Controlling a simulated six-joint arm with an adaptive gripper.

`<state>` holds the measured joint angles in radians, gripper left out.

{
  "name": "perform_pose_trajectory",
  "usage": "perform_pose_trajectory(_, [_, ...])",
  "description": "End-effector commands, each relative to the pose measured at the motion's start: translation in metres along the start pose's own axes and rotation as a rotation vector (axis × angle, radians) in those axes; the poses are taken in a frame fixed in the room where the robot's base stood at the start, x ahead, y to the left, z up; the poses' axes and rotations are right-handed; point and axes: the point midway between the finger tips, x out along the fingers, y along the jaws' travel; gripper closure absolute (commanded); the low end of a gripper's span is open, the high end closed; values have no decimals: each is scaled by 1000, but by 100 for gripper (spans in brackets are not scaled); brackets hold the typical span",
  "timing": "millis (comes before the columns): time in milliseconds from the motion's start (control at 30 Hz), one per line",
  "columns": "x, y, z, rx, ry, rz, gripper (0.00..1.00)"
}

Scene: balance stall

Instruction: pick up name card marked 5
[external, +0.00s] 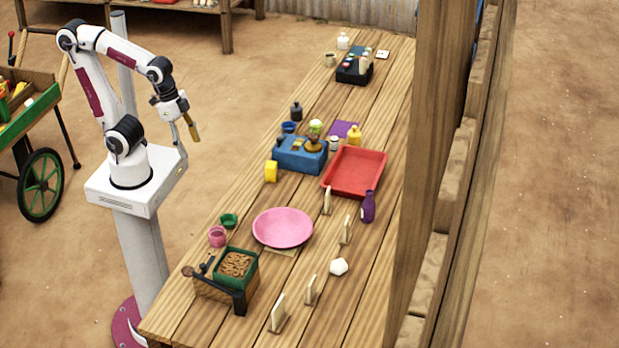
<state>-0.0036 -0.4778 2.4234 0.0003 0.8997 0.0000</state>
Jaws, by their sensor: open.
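Several small cream cards stand upright in stands along the right side of the table: one by the red tray (327,200), one below it (346,230), and two near the front, a right one (311,290) and a left one (278,312). They are seen nearly edge-on and no number can be read, so I cannot tell which is marked 5. My gripper (191,129) is open, in the air left of the table, pointing down and well apart from all the cards.
On the wooden table (190,322) stand a pink plate (283,228), a red tray (352,172), a blue box (299,155), a purple bottle (368,207), a white faceted object (339,267) and a green container of brown pieces (237,264). A wooden post (435,130) borders the right side.

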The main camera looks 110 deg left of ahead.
Motion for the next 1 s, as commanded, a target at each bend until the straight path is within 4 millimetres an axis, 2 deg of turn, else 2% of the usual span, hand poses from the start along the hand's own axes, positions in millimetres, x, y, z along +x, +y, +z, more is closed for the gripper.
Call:
perform_pose_trajectory(567, [40, -2, -76, -3, -102, -3, 44])
perform_pose_trajectory(1000, [86, -3, -141, -8, -142, -5, 44])
